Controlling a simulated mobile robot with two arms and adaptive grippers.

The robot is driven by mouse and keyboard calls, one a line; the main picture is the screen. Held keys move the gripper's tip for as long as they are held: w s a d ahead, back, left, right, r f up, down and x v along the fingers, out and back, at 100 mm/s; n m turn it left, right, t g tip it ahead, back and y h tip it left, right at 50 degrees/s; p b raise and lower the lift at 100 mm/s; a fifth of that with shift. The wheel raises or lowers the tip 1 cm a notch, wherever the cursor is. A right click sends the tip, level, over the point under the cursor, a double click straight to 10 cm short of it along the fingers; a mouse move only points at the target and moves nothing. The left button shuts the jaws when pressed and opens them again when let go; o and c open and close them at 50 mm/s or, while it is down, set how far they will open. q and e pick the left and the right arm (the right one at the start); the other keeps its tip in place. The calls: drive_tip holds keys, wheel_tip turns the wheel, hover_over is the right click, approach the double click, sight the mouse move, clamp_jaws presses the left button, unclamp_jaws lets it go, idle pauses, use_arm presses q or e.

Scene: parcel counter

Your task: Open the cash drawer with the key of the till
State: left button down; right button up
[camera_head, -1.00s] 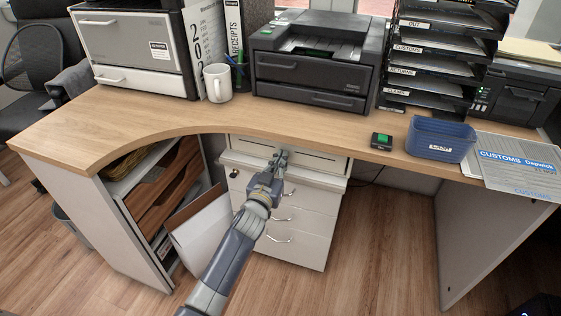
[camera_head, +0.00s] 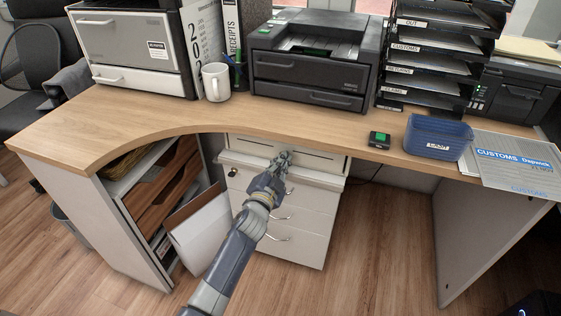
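A white drawer front (camera_head: 325,161) sits directly under the desk edge, with a pale ledge (camera_head: 325,180) below it. I take it to be the cash drawer; it looks closed. My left gripper (camera_head: 284,160) reaches up from below and is in front of this drawer front, near its middle. Its fingers are small and seen from behind, so I cannot tell whether they are open or hold anything. The gripper hides part of the drawer front. I cannot make out a till key. My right gripper is not in view.
A white drawer pedestal (camera_head: 304,232) stands below. The wooden desk (camera_head: 180,117) carries a mug (camera_head: 216,82), a black printer (camera_head: 315,62), a small box with a green button (camera_head: 379,140), a blue bin (camera_head: 437,137) and label trays (camera_head: 430,68). An open shelf unit stands left.

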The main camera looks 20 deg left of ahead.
use_arm(q)
drive_tip(key=shift+m, duration=0.8)
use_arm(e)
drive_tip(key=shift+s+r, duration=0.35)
use_arm(q)
drive_tip(key=shift+d, duration=0.1)
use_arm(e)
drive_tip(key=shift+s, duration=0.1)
use_arm(q)
drive_tip(key=c, duration=1.8)
unclamp_jaws()
drive_tip(key=shift+c, duration=0.2)
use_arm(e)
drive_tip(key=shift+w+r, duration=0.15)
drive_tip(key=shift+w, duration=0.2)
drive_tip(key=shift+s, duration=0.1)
